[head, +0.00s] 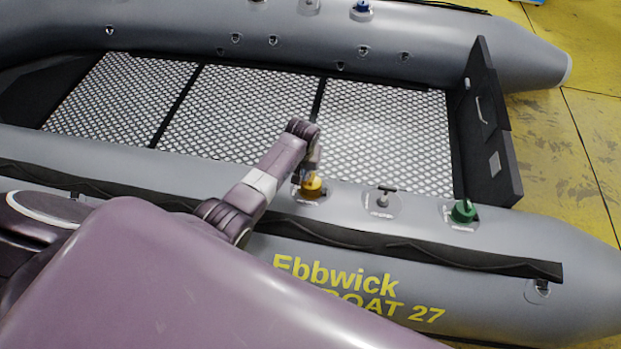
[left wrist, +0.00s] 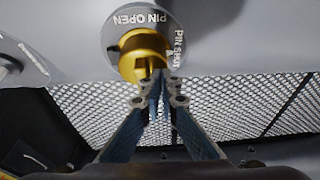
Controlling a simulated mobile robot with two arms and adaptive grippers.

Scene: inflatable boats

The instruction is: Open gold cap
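The gold cap (head: 312,186) sits on the near tube of the grey inflatable boat, left of a grey T-shaped valve and a green cap. It fills the upper middle of the left wrist view (left wrist: 138,57), on a round grey plate (left wrist: 160,16) lettered "PIN OPEN" and "PIN SHUT". My left gripper (head: 313,168) reaches down to it from above. In the left wrist view its fingers (left wrist: 157,80) are drawn together, with their tips at the cap's lower edge. They seem closed on a narrow part of it, which they hide. My right gripper is not in view.
The grey T-shaped valve (head: 383,198) and the green cap (head: 463,211) stand on the same tube to the right. A blue cap (head: 362,6) is on the far tube. The patterned floor panels (head: 240,110) are clear. A dark transom (head: 485,130) rises at the right.

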